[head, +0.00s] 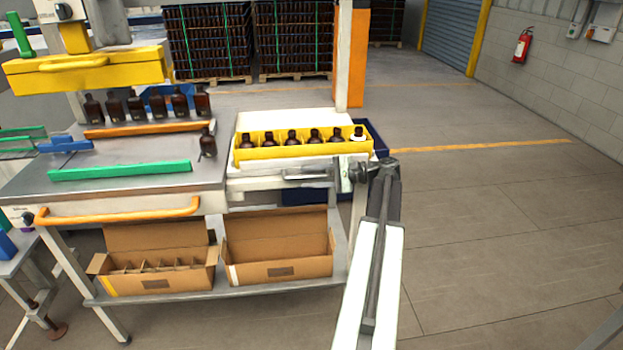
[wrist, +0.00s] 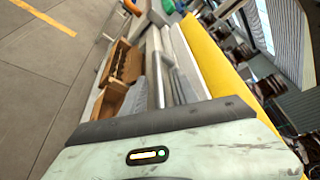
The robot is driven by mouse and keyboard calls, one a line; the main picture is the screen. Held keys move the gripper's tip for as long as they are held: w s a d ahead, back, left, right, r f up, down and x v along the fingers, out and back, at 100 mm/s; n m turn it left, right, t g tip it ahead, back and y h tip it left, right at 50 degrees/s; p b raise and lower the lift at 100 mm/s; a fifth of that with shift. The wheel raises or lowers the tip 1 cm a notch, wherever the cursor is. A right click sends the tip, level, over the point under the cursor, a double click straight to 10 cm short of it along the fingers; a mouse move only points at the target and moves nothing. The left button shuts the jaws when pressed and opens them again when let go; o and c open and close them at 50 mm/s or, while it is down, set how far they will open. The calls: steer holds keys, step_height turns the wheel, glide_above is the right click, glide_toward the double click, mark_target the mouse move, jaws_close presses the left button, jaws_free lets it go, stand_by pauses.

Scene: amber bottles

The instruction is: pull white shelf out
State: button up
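The white shelf (head: 285,119) is the right-hand part of the workbench, with a metal bar handle (head: 305,177) on its front. A yellow tray (head: 290,153) holding several amber bottles stands on it. In the wrist view the handle (wrist: 158,80) runs lengthwise beside the shelf's pale front (wrist: 182,72), just beyond my gripper's body. My gripper (head: 343,175) is at the right end of the handle in the head view. Its fingers are not clear in either view, so I cannot tell whether it is open or touches the handle.
Two open cardboard boxes (head: 280,262) sit on the lower rack under the bench. To the left is a steel table with an orange rail (head: 120,213), a green bar (head: 120,171) and several bottles. A dark blue bin (head: 376,139) is behind the shelf. The floor at right is clear.

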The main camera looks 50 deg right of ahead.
jaws_close()
stand_by(1.4)
